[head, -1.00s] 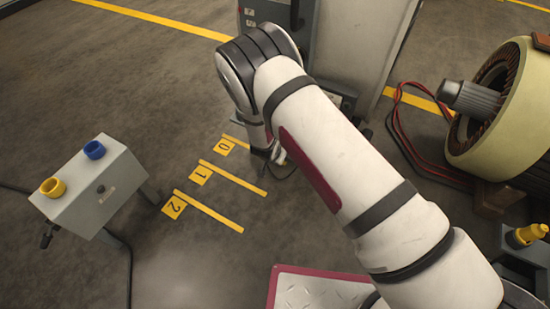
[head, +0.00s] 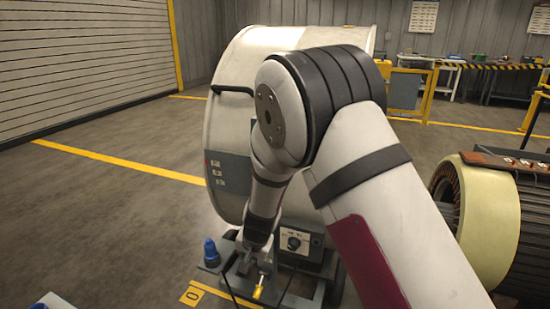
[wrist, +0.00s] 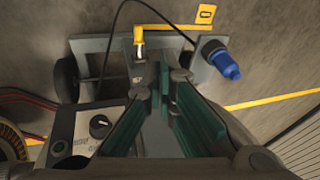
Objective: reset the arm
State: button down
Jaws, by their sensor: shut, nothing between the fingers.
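My gripper (head: 252,266) hangs low in front of the large white drum-shaped machine (head: 222,130), its fingers partly hidden by shadow and small size in the head view. In the wrist view my gripper (wrist: 160,88) shows teal finger pads. It is shut and holds nothing. My arm is bent at the elbow, with the forearm pointing down.
A control panel with a knob (wrist: 99,125) faces my gripper. A floor tag "0" (head: 190,295) lies by the base. Open floor (head: 90,220) lies left; a yellow barrier (head: 428,95) stands behind.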

jog(key=s+d+r+n+g, duration=0.1)
jog(key=s+d+r, duration=0.35)
jog(key=r, duration=0.35)
jog(key=s+d+r+y, duration=0.1)
jog(key=s+d+r, duration=0.2)
jog(key=s+r, duration=0.3)
jog(key=s+d+r+n+g, duration=0.1)
jog(key=s+d+r, duration=0.3)
jog(key=r, duration=0.5)
jog(key=s+d+r+h, duration=0.1)
jog(key=s+d+r, duration=0.1)
jog(key=s+d, duration=0.5)
jog(key=s+d+r+g+h, duration=0.1)
jog(key=s+d, duration=0.2)
jog(key=s, duration=0.8)
jog(key=s+d+r+h, duration=0.1)
jog(key=s+d+r, duration=0.1)
jog(key=s+d, duration=0.5)
notch_tip(320, 180, up, 32)
jog(key=s+a+n+t+p, duration=0.1)
jog(key=t+p, duration=0.2)
jog(key=p, duration=2.7)
jog(key=shift+s+a+t, duration=0.4)
jog(key=shift+f, duration=0.1)
